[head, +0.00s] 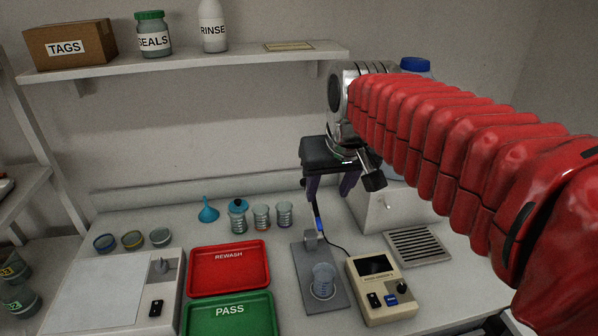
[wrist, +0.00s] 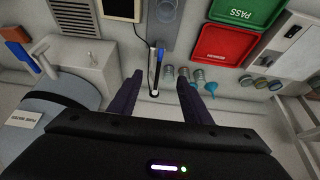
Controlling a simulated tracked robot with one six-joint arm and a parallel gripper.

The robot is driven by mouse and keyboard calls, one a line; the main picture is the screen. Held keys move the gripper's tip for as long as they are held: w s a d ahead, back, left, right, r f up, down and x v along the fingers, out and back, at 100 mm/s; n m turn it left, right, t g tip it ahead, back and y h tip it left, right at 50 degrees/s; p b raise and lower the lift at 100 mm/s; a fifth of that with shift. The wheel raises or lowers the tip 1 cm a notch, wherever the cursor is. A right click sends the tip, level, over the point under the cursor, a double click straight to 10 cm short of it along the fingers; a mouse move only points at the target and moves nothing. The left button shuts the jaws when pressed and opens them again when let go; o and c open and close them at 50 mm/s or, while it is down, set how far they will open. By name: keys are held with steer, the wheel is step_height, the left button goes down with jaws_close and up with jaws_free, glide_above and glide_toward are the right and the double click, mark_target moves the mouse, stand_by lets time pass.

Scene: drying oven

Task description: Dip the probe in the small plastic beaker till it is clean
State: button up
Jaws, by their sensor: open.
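The probe (head: 318,222) stands roughly upright at a clip on a grey base plate, with a blue band and a dark top. In the wrist view the probe (wrist: 156,68) shows between my fingers, reaching past their tips. My gripper (head: 328,198) is open and empty, with purple fingers pointing down above the bench. It also shows in the wrist view (wrist: 160,77), with a wide gap between the fingers. The small plastic beaker (head: 322,280) is clear and stands on the front of the same plate. The probe's lower tip is hard to make out.
A beige meter (head: 380,288), cabled to the probe, sits right of the plate. Red REWASH (head: 228,269) and green PASS trays lie left. Several small jars (head: 261,217) and a blue funnel (head: 208,211) stand behind them. A white box and metal grille are at right; a shelf (head: 190,61) hangs above.

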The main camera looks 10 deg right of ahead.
steer(key=w+r, duration=0.1)
steer(key=w, duration=1.3)
steer(key=shift+r+g, duration=0.15)
steer(key=shift+g, duration=0.15)
steer(key=shift+w, duration=0.15)
steer(key=x, duration=1.3)
steer(key=shift+w+f, duration=0.15)
steer(key=shift+f, duration=0.2)
jaws_close()
steer(key=shift+a, duration=0.1)
